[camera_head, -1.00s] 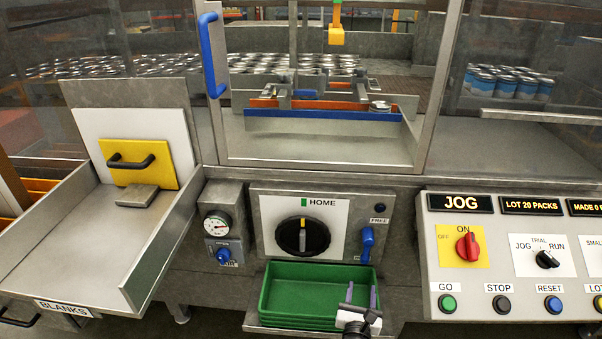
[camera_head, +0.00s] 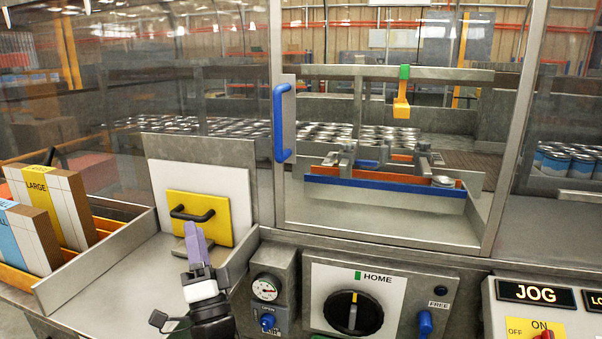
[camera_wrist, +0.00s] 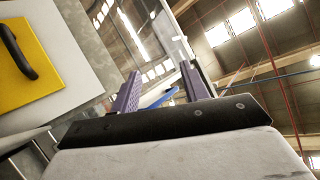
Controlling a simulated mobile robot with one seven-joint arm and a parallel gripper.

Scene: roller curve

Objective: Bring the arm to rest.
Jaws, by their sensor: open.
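My gripper (camera_head: 196,243) is raised over the steel blanks tray in the head view, in front of the yellow plate. Its purple fingers point up and away from my body. In the wrist view the two fingers (camera_wrist: 157,88) stand apart with nothing between them, so it is open and empty. The yellow plate (camera_head: 228,203) with a black handle leans on a white board; it also shows at the left of the wrist view (camera_wrist: 12,62). I cannot tell the exact gap between the fingers and the plate.
The blue door handle (camera_head: 283,123) is on the glass guard right of my gripper. Large cartons (camera_head: 52,205) stand at the far left. The HOME dial (camera_head: 353,312), a gauge (camera_head: 265,288) and the JOG panel (camera_head: 536,293) line the front. The tray floor (camera_head: 130,280) is bare.

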